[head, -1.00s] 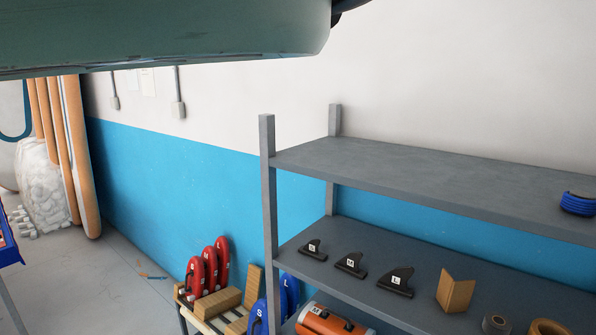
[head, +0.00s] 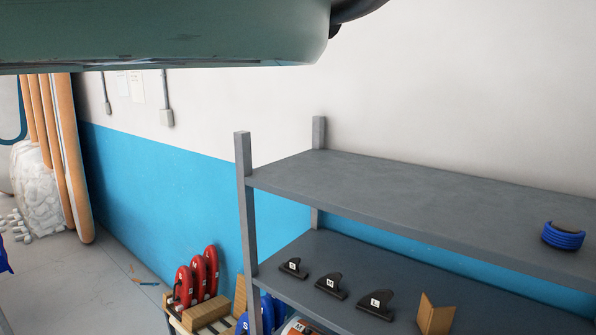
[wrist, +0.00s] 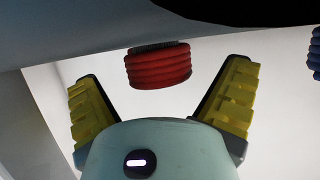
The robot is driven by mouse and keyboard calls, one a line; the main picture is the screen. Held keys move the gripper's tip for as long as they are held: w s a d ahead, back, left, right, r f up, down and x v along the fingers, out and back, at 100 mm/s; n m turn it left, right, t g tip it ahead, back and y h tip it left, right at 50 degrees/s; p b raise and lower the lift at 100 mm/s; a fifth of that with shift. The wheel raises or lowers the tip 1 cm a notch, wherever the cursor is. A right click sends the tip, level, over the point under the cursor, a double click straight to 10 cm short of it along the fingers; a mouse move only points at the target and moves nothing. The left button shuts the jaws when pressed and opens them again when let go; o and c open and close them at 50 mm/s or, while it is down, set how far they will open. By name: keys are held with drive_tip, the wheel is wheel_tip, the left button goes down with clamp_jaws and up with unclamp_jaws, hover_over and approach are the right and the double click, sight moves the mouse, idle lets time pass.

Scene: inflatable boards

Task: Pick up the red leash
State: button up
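The red leash (wrist: 158,67), a ribbed coil, shows in the wrist view, lying against a grey surface. My gripper (wrist: 165,82) is open, with its yellow-padded fingers spread to the left and right of the coil. Nothing is held, and I see no clear contact with the coil; the exact depth between them is hard to tell. In the head view neither my gripper nor this coil is visible.
A blue coil (head: 563,236) sits on the grey shelf's top board (head: 420,205); a blue coil also shows at the wrist view's right edge (wrist: 315,55). Black fins (head: 331,285) and a brown angled piece (head: 435,314) stand one level down. Red boards lean (head: 198,272) at lower left.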

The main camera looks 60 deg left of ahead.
drive_tip(key=c, duration=1.3)
drive_tip(key=shift+r, duration=0.1)
